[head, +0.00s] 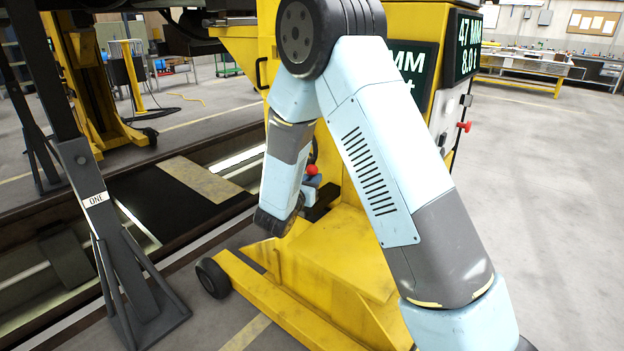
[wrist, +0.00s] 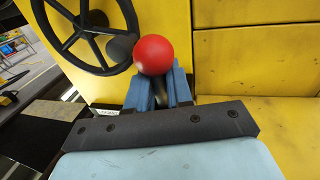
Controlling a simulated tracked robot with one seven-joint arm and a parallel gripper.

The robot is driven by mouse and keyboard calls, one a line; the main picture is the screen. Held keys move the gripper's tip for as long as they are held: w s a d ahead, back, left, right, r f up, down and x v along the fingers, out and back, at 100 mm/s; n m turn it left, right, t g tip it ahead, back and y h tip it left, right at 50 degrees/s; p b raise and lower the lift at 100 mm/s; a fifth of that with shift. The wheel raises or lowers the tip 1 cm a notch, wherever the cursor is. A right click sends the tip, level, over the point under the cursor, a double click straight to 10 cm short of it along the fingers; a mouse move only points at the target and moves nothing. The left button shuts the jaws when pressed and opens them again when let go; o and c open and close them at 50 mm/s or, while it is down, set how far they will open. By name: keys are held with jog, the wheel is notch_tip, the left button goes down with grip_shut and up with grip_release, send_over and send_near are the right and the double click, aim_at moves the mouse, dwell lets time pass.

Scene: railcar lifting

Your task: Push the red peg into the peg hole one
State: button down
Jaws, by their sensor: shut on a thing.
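The red peg shows as a round red head in the wrist view (wrist: 153,55), with a dark shaft below it between the blue fingers. My gripper (wrist: 160,82) is shut on the peg just under its head. In the head view the red head (head: 312,170) shows beside the yellow lift column, with my gripper (head: 313,182) partly hidden behind my arm. I cannot make out peg hole one in either view.
The yellow lift column (head: 345,245) stands close behind my gripper. A black handwheel (wrist: 85,35) is at the upper left of the wrist view. A floor pit (head: 150,205) lies between column and stand. Another red knob (head: 465,126) is on the column's right side.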

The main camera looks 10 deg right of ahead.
jog(key=shift+f, duration=0.85)
jog(key=c, duration=0.9)
grip_release()
jog(key=shift+c, duration=0.2)
jog(key=shift+s, duration=0.1)
jog(key=v, duration=1.3)
jog(key=shift+s+a+f, duration=0.2)
jog(key=shift+s, duration=0.05)
